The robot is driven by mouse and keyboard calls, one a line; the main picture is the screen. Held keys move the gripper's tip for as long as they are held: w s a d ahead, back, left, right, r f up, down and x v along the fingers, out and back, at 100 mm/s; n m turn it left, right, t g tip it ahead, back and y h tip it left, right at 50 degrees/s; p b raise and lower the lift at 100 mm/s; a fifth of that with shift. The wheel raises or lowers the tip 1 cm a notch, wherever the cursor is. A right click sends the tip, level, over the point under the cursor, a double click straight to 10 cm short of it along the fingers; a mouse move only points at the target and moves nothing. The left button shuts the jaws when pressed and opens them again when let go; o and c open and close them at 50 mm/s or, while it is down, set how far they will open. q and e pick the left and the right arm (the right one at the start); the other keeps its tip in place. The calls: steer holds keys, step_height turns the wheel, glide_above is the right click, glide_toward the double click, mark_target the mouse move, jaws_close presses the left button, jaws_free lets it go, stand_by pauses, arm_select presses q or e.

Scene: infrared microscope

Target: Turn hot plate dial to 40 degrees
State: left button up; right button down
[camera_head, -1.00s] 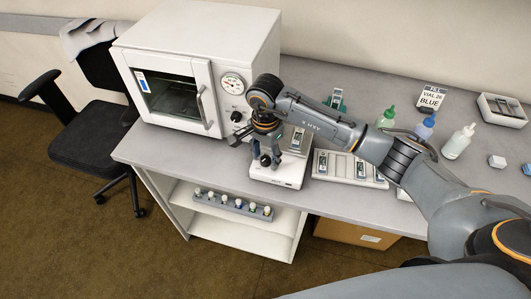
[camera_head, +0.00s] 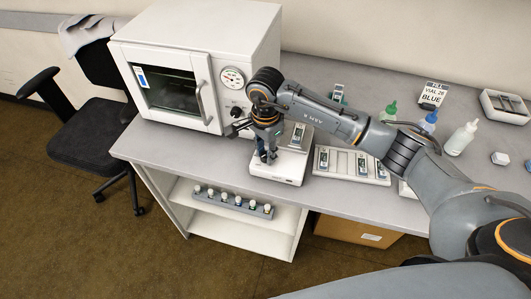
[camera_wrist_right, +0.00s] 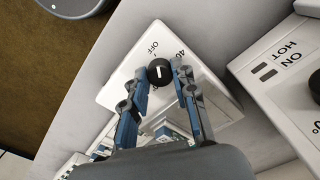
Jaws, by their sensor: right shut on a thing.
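The white hot plate (camera_head: 287,178) stands on the bench right of the oven, with a slide on its top. Its round black dial (camera_wrist_right: 159,71) shows in the wrist view, with a white pointer line running roughly up the picture. OFF and 40 are printed beyond the dial on the white panel. My right gripper (camera_head: 266,157) is at the front of the hot plate, and its fingers hide the dial in the head view. In the wrist view my right gripper (camera_wrist_right: 161,74) is shut on the dial, one finger on each side. My left gripper is not in view.
The white oven (camera_head: 190,70) with gauge and knobs stands close on the left. A slide tray (camera_head: 350,172) lies to the right, with bottles (camera_head: 428,122) behind. A white panel (camera_wrist_right: 290,80) marked ON and HOT is close by in the wrist view. A vial rack (camera_head: 233,203) sits below.

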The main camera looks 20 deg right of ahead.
steer(key=m+b, duration=0.2)
steer(key=shift+f+m, duration=0.25)
steer(key=shift+m, duration=0.15)
steer(key=m+b, duration=0.5)
steer(key=m, duration=0.1)
steer(key=shift+m, duration=0.4)
steer(key=shift+r+m+b, duration=0.15)
steer(key=shift+m+b, duration=0.55)
steer(key=shift+m, duration=0.5)
steer(key=c, duration=1.1)
jaws_free()
steer(key=shift+o, duration=0.2)
steer(key=shift+r, duration=0.1)
